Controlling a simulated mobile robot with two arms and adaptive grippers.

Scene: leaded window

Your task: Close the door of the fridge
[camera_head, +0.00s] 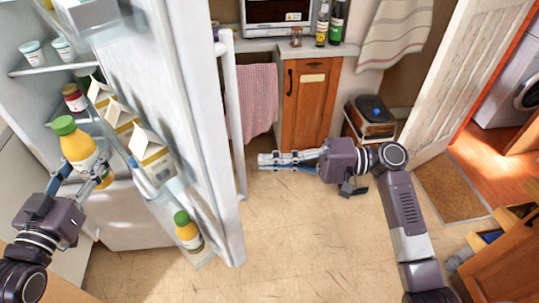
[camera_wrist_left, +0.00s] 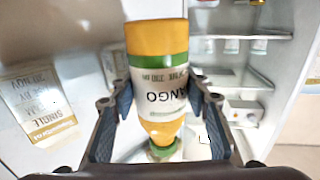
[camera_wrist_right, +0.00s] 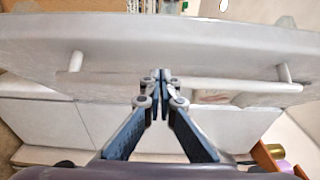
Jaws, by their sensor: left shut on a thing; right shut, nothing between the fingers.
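The white fridge (camera_head: 110,215) is at the left of the head view. Its door (camera_head: 190,75) stands wide open, with a long white bar handle (camera_head: 233,110) on its outer face. My left gripper (camera_head: 85,172) is shut on a yellow mango juice bottle (camera_head: 78,147) with a green cap, in front of the fridge interior. The bottle (camera_wrist_left: 158,75) sits between the fingers in the left wrist view. My right gripper (camera_head: 262,160) is shut and empty beside the handle. In the right wrist view its fingertips overlap the handle (camera_wrist_right: 230,84); I cannot tell whether they touch.
The door shelves hold milk cartons (camera_head: 150,155) and another juice bottle (camera_head: 187,232). White cups (camera_head: 33,52) and a jar (camera_head: 74,97) stand inside the fridge. A wooden cabinet (camera_head: 305,105) is behind my right gripper. The floor (camera_head: 300,240) right of the door is clear.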

